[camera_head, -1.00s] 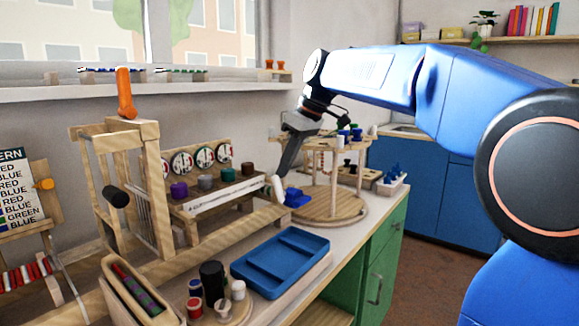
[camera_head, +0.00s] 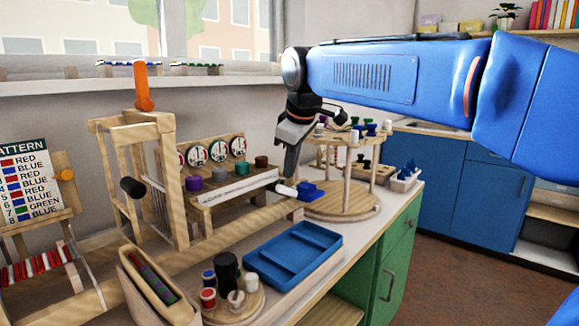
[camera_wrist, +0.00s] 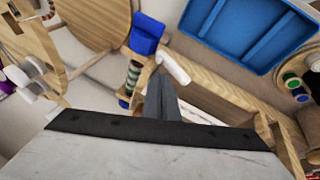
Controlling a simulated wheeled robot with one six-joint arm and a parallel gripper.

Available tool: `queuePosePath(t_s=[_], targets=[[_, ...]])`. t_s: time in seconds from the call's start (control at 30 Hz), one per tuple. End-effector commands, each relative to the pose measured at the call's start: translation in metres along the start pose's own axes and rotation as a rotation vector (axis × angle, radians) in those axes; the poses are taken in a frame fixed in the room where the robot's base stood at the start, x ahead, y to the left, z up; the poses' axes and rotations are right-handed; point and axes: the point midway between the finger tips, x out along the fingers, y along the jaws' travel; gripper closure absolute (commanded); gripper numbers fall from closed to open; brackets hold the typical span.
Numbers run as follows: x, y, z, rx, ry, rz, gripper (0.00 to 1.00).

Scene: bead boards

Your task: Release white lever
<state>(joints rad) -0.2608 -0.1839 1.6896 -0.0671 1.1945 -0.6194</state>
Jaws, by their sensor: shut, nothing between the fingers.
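The white lever (camera_head: 286,190) sits at the right end of the wooden rack with the coloured knobs, beside a blue block (camera_head: 311,190). In the head view it lies nearly flat. In the wrist view the white lever (camera_wrist: 173,65) slants just beyond my fingertips, with the blue block (camera_wrist: 147,33) next to it. My gripper (camera_head: 289,172) points down just above the lever. In the wrist view my gripper (camera_wrist: 161,78) has its fingers together with nothing between them. Whether a fingertip touches the lever, I cannot tell.
A blue tray (camera_head: 294,252) lies in front on the bench. A round wooden stand (camera_head: 345,205) is close on the right. A wooden frame with an orange handle (camera_head: 143,86) stands left.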

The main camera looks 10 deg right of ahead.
Motion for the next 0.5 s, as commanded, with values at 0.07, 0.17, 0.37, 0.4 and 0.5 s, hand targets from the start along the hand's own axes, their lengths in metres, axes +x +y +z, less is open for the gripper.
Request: queuePosePath(t_s=[0.07, 0.17, 0.37, 0.4, 0.5], targets=[[0.0019, 0.0028, 0.0016, 0.001, -0.001, 0.000, 1.00], [0.0041, 0.0059, 0.0033, 0.001, -0.001, 0.000, 1.00], [0.0060, 0.0083, 0.0045, 0.000, 0.000, -0.001, 1.00], [0.0060, 0.0082, 0.0044, 0.000, 0.000, -0.001, 1.00], [0.0060, 0.0082, 0.0044, 0.000, 0.000, -0.001, 1.00]])
